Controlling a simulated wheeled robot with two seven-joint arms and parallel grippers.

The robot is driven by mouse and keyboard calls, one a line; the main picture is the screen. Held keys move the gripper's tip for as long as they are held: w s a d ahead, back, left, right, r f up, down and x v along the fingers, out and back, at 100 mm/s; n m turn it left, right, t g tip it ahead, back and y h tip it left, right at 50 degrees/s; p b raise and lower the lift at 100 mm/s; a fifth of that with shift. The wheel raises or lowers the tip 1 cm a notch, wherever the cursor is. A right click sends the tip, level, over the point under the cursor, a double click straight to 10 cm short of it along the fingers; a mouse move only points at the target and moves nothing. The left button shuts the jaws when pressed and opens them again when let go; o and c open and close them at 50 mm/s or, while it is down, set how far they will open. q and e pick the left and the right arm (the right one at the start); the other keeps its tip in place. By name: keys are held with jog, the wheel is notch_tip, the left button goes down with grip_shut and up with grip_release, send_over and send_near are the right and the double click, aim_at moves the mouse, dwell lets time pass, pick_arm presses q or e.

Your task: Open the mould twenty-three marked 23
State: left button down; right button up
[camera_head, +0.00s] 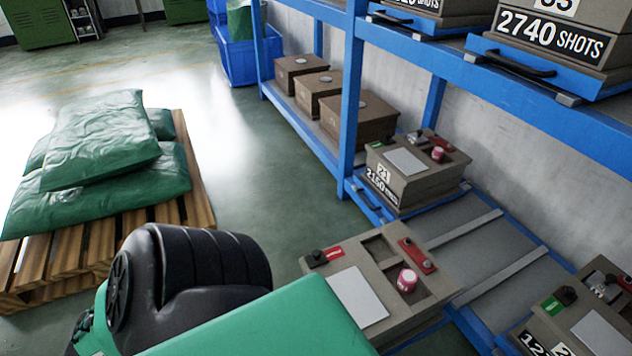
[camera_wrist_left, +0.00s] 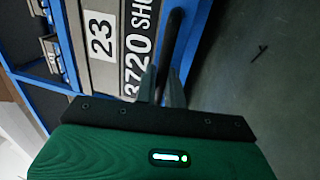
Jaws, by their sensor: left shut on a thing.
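Mould twenty-three (camera_wrist_left: 103,60) shows in the left wrist view as a grey-brown block marked 23 and 3720 SHOTS, on a blue tray. A black bar handle (camera_wrist_left: 172,38) runs along the tray's front. My left gripper (camera_wrist_left: 161,76) is shut on this handle. In the head view, a mould (camera_head: 380,275) with a pale plate, red-marked parts and a pink-red cylinder stands out from the shelf. Its front label is hidden by my green left arm, which also hides the left gripper there. My right gripper is not in view.
A blue rack (camera_head: 350,100) holds other moulds, including one marked 21 (camera_head: 415,170) and one marked 2740 SHOTS (camera_head: 555,40) above. Empty rails (camera_head: 475,250) lie behind the pulled-out mould. Green sacks (camera_head: 100,140) lie on a pallet (camera_head: 180,210) at left. Floor between is clear.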

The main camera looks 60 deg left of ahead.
pick_arm(q)
jog(key=shift+r+v, duration=0.15)
jog(key=shift+v, duration=0.6)
jog(key=shift+r+v, duration=0.15)
jog(key=shift+v, duration=0.55)
jog(key=shift+s, duration=0.1)
jog(key=c, duration=1.6)
grip_release()
jog(key=shift+p+v, duration=0.5)
jog(key=shift+v, duration=6.4)
jog(key=shift+a, duration=0.1)
